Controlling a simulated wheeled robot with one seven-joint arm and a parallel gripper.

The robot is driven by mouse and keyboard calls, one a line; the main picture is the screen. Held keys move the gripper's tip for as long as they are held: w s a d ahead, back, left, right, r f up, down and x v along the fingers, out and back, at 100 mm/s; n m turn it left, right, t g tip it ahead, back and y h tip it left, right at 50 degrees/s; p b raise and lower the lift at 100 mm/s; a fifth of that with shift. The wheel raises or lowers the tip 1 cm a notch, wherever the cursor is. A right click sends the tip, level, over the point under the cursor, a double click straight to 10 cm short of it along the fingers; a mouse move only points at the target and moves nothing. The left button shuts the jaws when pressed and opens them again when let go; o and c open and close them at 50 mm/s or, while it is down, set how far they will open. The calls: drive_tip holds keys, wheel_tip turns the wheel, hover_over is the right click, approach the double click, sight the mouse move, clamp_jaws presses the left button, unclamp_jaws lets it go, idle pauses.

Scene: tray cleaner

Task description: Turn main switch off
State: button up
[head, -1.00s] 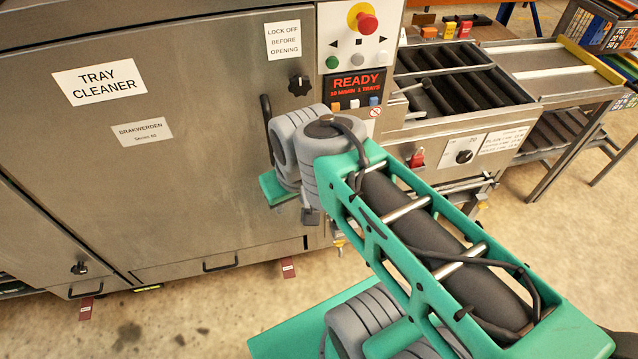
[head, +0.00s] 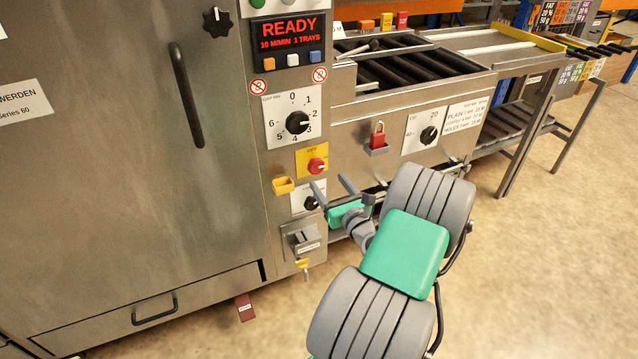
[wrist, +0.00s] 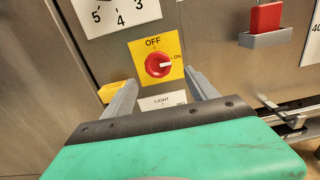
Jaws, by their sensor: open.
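The main switch (head: 317,166) is a red rotary knob on a yellow plate on the machine's front panel. In the wrist view the red knob (wrist: 158,65) has its white pointer turned right, to ON; OFF is printed above it. My gripper (head: 332,186) is open and empty, in front of the panel just below and right of the switch in the head view. In the wrist view the two fingers of my gripper (wrist: 161,80) stand apart, either side of and slightly below the knob. They appear short of the plate.
A numbered black dial (head: 297,122) sits above the switch, and a light knob (head: 311,203) below, partly behind a finger. A yellow holder (head: 283,185) juts out at left. A red padlock (head: 377,138) hangs at right.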

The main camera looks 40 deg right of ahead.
sight(317, 169)
drive_tip(key=x, duration=0.6)
drive_tip(key=shift+w+r+b, duration=0.1)
drive_tip(key=shift+w+b, duration=0.2)
drive_tip(key=shift+w, duration=0.15)
drive_tip(key=shift+c, duration=0.2)
drive_tip(key=c, duration=1.3)
